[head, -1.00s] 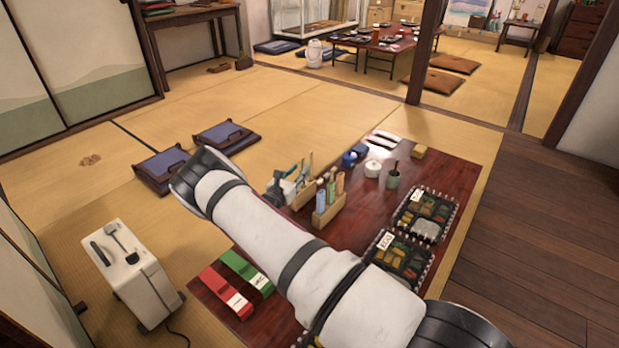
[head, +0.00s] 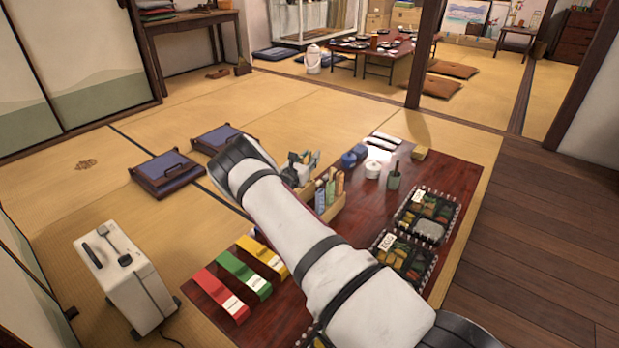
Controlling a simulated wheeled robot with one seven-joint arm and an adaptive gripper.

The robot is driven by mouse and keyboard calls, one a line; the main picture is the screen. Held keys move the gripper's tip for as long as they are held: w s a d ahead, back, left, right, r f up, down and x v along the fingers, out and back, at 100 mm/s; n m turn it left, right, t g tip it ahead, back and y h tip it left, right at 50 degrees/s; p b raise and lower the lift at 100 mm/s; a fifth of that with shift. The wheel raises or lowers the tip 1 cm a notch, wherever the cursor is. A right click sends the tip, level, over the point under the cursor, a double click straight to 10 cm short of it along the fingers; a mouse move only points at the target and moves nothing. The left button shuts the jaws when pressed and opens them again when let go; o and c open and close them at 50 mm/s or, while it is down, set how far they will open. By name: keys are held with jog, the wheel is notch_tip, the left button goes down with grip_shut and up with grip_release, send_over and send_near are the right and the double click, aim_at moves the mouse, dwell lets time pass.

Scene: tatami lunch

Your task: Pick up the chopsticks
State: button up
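I cannot clearly make out chopsticks in this view. A wooden caddy (head: 331,210) on the low dark red table (head: 455,180) holds several upright blue, green and orange items too small to identify. Red (head: 220,293), green (head: 244,276) and yellow (head: 262,257) long strips with white labels lie side by side at the table's left edge; whether they hold chopsticks I cannot tell.
Two bento boxes (head: 428,216) (head: 403,258) stand at the table's right side. Dark floor seats (head: 167,171) and a white case (head: 124,275) are on the tatami at left.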

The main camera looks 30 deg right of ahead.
jog(key=shift+c, duration=0.3)
grip_shut()
notch_tip(320, 180, up, 10)
jog(key=p, duration=0.4)
jog(key=shift+r, duration=0.1)
notch_tip(320, 180, up, 8)
jog(key=p, duration=0.5)
jog(key=shift+r, duration=0.15)
dwell(0.3)
